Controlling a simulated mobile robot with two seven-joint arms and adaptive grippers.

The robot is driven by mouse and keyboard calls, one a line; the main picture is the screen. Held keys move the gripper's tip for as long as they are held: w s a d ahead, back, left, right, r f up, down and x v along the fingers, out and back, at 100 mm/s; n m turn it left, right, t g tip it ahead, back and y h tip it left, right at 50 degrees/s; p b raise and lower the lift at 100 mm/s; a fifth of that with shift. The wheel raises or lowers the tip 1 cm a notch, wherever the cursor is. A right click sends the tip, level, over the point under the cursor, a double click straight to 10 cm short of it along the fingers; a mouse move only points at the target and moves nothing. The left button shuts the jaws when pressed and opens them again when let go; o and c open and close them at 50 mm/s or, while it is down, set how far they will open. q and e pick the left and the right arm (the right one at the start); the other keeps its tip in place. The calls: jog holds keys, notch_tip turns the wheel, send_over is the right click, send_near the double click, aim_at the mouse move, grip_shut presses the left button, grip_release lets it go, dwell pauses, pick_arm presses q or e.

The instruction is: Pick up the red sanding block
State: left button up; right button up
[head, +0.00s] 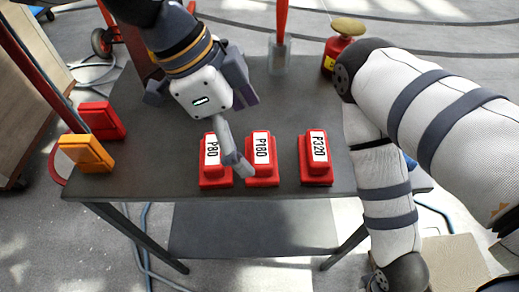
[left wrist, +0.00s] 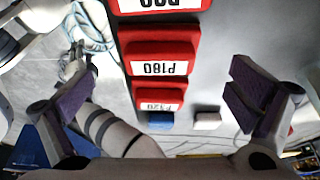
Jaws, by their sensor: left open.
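Three red blocks with white labels stand in a row near the table's front edge: P80 (head: 211,176), P180 (head: 262,180) and P320 (head: 316,172). P180 (left wrist: 163,47) and P320 (left wrist: 160,95) also show in the left wrist view, with P80 (left wrist: 160,4) cut off at its top. An unlabelled-looking red block (head: 103,120) is at the table's left. My left gripper (head: 243,128) is open and empty above the row, its near finger overlapping the gap between P80 and P180. My right gripper is out of view.
An orange block (head: 86,152) lies at the left edge of the grey table (head: 180,150). A red can with a brass top (head: 343,50) stands at the back right. My right arm covers the table's right side. Blue (left wrist: 160,120) and pale (left wrist: 207,120) items lie beyond P320.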

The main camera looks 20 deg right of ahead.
aim_at(260, 147)
pick_arm(q)
jog(key=x, duration=0.5)
jog(key=shift+d+f, duration=0.25)
jog(key=c, duration=1.3)
jog(key=shift+r, duration=0.15)
jog(key=shift+r, duration=0.35)
jog(key=r, duration=0.3)
jog(key=shift+s+r, duration=0.3)
jog(key=shift+s, duration=0.1)
jog(key=s+r+p, duration=0.3)
jog(key=s+r, duration=0.5)
jog(key=s, duration=0.5)
jog(key=shift+s+r, duration=0.2)
jog(key=shift+r, duration=0.05)
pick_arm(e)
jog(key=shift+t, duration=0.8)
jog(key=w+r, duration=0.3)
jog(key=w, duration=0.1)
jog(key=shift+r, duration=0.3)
